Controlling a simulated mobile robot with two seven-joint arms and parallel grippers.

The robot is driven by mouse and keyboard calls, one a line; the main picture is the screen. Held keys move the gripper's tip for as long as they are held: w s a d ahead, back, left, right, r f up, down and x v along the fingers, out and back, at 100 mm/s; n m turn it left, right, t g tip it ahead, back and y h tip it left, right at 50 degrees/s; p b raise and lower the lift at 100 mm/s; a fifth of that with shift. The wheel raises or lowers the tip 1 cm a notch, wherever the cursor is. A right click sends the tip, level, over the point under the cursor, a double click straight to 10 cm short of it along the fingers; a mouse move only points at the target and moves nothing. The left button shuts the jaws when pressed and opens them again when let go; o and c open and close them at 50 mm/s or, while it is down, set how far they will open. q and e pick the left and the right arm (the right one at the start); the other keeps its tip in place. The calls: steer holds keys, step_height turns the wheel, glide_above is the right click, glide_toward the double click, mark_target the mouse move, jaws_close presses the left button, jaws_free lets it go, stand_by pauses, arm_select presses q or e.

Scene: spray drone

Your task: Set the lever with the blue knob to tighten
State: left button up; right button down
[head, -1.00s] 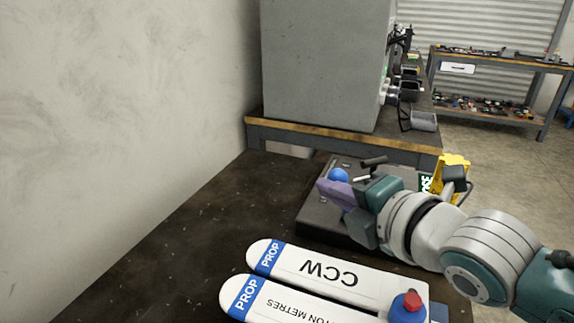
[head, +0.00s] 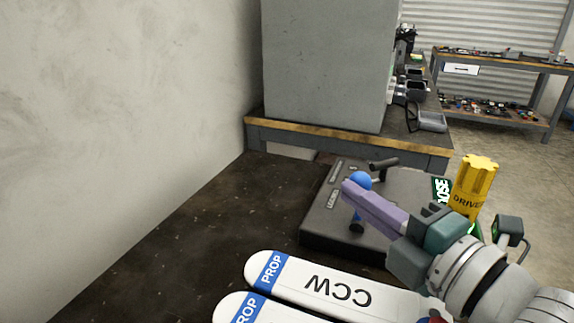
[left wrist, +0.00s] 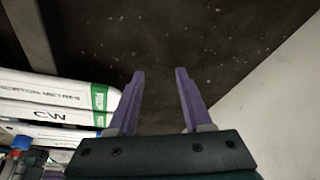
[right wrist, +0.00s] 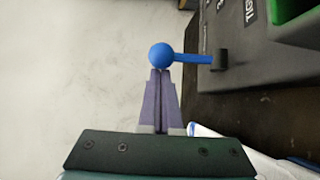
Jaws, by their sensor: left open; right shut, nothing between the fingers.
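The lever's blue knob (head: 360,180) stands above the dark box (head: 318,225) in the head view, its blue stem running down to a dark pivot (head: 356,227). A LOOSEN label (head: 333,200) and a second label (head: 337,172), hard to read, lie on the box left of the knob. My right gripper (head: 349,188) is shut and empty, its purple fingertips at the knob. In the right wrist view the tips (right wrist: 160,72) meet or nearly meet the knob (right wrist: 162,54); contact is unclear. My left gripper (left wrist: 158,72) is open and empty above the dark tabletop.
White prop cases (head: 335,289) lie in front of the box; more cases (left wrist: 50,115) show in the left wrist view. A yellow driver holder (head: 474,188) stands right of the box. A black handle (head: 384,164) rises behind the knob. The tabletop (head: 220,225) left is clear.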

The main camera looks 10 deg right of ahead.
steer(key=shift+s+d+m+t, duration=0.1)
steer(key=shift+d+m+t, duration=0.2)
steer(key=shift+d+t, duration=0.15)
steer(key=shift+s+d+f, duration=0.1)
steer(key=shift+s+d, duration=0.3)
steer(key=shift+d, duration=0.1)
steer(key=v, duration=0.9)
steer(key=shift+s+d, duration=0.15)
steer(key=shift+s, duration=0.3)
steer(key=shift+p, duration=0.3)
